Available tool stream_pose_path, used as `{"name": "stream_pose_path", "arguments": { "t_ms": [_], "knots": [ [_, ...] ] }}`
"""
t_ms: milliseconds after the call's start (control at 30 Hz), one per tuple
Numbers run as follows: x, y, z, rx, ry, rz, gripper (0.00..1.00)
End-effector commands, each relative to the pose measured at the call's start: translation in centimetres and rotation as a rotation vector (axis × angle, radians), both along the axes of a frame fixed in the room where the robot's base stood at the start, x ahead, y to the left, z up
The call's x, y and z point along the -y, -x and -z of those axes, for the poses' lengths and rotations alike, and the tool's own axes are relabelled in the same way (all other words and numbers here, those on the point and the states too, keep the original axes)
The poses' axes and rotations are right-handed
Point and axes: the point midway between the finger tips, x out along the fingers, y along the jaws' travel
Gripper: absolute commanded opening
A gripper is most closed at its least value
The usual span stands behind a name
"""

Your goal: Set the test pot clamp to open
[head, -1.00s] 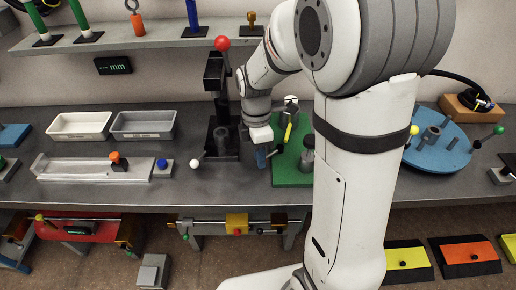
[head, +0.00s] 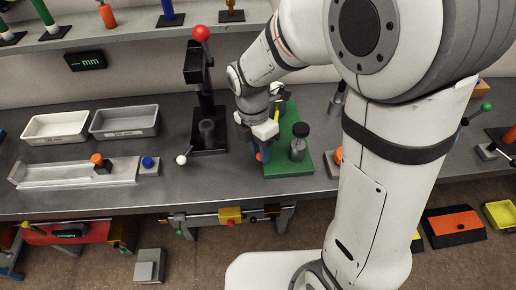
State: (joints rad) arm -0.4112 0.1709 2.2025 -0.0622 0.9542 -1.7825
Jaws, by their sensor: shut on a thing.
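The fixture that looks like the test pot clamp stands on a green base plate (head: 285,168) on the bench, right of my gripper. It carries a grey post with a dark knob (head: 299,143) and a yellow bar (head: 276,115), partly hidden by my arm. My gripper (head: 263,154) points down at the plate's left edge. Its fingers appear shut on a small orange-tipped handle (head: 259,157), mostly hidden by them. Whether the clamp is open or closed cannot be told.
A black press (head: 205,105) with a red ball knob and a white-tipped lever (head: 181,160) stands close left of my gripper. A shelf runs above. My arm hides the bench's right part.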

Motion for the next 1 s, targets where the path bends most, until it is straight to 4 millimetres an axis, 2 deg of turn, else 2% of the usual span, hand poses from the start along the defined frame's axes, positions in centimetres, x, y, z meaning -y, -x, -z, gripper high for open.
{"name": "stream_pose_path", "arguments": {
  "t_ms": [133,167,400,733,1000],
  "knots": [
    [-0.6,0.0,-0.1,0.004,-0.003,-0.013,0.00],
    [-0.6,0.1,-0.1,0.003,-0.004,-0.014,0.23],
    [-0.8,0.3,0.0,-0.001,-0.003,-0.018,0.43],
    [-0.9,0.2,-0.6,0.000,-0.003,-0.018,0.44],
    [-1.4,-0.5,-5.0,0.001,-0.004,-0.018,0.44]
  ]
}}
